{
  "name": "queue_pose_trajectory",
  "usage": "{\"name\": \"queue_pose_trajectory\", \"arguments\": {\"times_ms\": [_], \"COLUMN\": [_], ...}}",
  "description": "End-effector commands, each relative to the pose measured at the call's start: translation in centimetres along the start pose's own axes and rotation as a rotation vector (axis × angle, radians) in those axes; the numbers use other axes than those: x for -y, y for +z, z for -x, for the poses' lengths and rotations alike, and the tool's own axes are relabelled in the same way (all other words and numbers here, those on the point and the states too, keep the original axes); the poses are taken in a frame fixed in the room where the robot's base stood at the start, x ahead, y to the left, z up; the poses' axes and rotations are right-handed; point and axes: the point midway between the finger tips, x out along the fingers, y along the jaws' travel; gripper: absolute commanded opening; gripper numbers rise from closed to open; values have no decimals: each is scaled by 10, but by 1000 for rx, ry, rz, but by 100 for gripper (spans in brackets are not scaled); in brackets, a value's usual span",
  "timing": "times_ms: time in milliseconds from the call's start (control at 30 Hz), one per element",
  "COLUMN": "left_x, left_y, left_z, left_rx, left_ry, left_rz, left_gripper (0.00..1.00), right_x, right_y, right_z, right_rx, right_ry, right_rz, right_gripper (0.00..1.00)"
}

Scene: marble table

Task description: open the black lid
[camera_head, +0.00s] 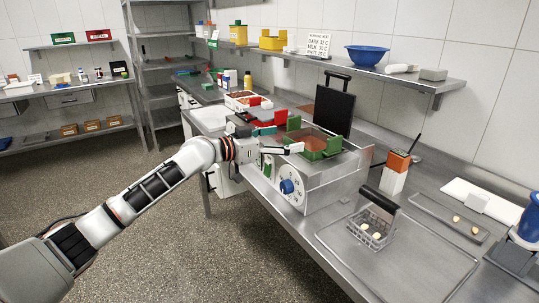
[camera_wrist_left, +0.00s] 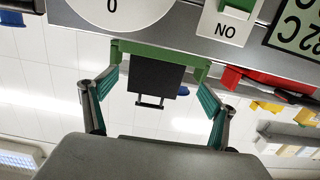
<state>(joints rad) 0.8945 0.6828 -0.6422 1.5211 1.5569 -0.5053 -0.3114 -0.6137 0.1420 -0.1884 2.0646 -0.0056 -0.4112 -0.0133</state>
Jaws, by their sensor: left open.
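The black lid (camera_head: 334,108) stands upright at the back of the steel machine (camera_head: 330,185), its handle at the top edge. In the left wrist view the black lid (camera_wrist_left: 155,75) shows upside down, between my fingers in the picture but beyond them. A green-rimmed pan (camera_head: 318,148) with brown contents sits in the machine's top, in front of the lid. My left gripper (camera_head: 281,143) is open and empty at the machine's near left, by the pan and apart from the lid. My right gripper is in neither view.
A blue dial (camera_head: 287,187) is on the machine's front. Red blocks (camera_head: 273,117) stand left of the lid. A wire basket (camera_head: 371,226) and an orange-topped white block (camera_head: 396,172) stand to the right. A steel shelf with a blue bowl (camera_head: 367,55) hangs above.

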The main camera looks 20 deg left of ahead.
Motion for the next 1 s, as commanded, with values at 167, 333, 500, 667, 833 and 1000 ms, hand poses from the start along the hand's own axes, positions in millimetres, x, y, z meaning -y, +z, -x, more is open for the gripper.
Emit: {"name": "queue_pose_trajectory", "arguments": {"times_ms": [167,333,500,667,833,1000], "left_x": [0,1,1,0,0,0], "left_y": [28,17,18,18,18,18], "left_z": [-2,29,46,53,54,54], "left_rx": [-76,-83,-83,-84,-84,-83], "left_ry": [1,-2,-1,0,0,0], "left_rz": [10,-3,-2,-1,-1,-1], "left_gripper": [86,86,86,86,86,86], "right_x": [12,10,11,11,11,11], "right_y": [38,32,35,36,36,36], "right_z": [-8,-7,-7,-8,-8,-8], "right_rx": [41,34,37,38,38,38], "right_ry": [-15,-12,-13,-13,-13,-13], "right_rz": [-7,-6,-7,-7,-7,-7], "right_gripper": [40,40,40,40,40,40]}}
